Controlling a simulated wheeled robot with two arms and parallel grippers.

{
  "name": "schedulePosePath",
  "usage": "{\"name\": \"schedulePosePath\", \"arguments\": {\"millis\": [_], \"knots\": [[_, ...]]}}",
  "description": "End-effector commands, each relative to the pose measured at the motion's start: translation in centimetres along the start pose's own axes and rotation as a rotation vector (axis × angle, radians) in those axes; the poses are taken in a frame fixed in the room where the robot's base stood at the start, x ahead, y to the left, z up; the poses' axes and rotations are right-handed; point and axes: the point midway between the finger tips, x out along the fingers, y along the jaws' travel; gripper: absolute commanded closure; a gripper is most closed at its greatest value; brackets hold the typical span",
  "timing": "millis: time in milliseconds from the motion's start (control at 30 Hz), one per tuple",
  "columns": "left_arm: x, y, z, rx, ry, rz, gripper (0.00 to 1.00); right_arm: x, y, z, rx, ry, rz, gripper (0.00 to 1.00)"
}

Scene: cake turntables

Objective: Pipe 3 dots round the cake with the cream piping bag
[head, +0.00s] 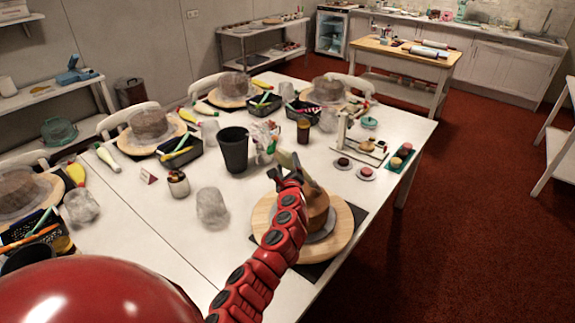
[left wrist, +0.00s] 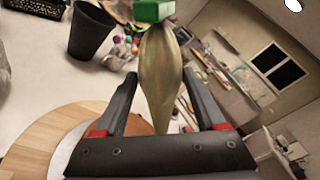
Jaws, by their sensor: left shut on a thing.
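The cake sits on a round wooden turntable (head: 344,238) and is partly hidden by my arm and gripper. I cannot tell whether any dots are on it. My right gripper is not in view.
A black bin (head: 233,150) and a clear crumpled-looking container (head: 212,207) stand left of the turntable. A small stand with a tray (head: 357,147) and small plates (head: 366,174) lie behind it.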

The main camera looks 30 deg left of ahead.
Motion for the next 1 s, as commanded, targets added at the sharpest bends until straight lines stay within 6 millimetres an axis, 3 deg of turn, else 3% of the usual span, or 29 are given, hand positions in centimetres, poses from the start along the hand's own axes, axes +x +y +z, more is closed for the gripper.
{"name": "schedulePosePath", "arguments": {"millis": [600,633,733,1000], "knots": [[-0.02,-0.22,0.21,0.0,-0.001,-0.001,0.9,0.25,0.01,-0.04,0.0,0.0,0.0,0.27],[-0.02,-0.22,0.21,0.0,-0.001,-0.001,0.33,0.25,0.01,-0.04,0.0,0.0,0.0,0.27],[-0.02,-0.22,0.21,0.0,-0.001,-0.001,0.51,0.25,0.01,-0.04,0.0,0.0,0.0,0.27],[-0.02,-0.3,0.3,0.0,-0.001,-0.001,0.52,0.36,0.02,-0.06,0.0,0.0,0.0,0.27]]}}
